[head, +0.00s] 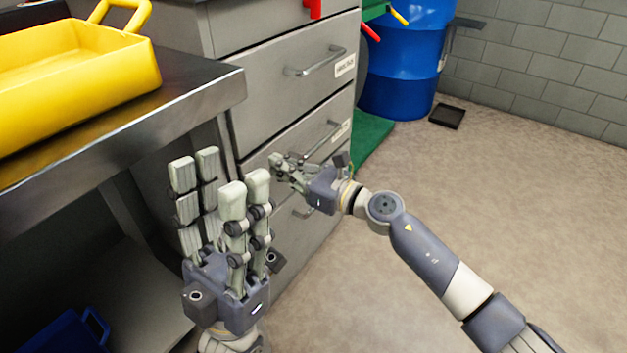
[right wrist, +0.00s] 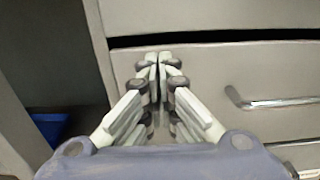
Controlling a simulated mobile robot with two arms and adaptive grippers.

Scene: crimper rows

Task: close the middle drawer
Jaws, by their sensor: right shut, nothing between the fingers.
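The grey cabinet has a stack of drawers with bar handles. The middle drawer (head: 300,133) is below the top drawer (head: 265,77). In the right wrist view a dark gap runs above the middle drawer front (right wrist: 212,72), so it stands slightly out; its handle (right wrist: 265,101) is to the right of the fingers. My right gripper (head: 279,163) is shut and empty, with its fingertips (right wrist: 157,60) at the left part of that drawer front. Whether they touch it I cannot tell. My left gripper (head: 220,174) is open and empty, fingers up, in front of the cabinet's left side.
A metal bench (head: 190,108) with a yellow tray (head: 110,75) stands at the left. A blue bin (head: 70,335) is below it. A blue barrel (head: 405,60) stands behind the cabinet. The floor (head: 520,190) to the right is clear.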

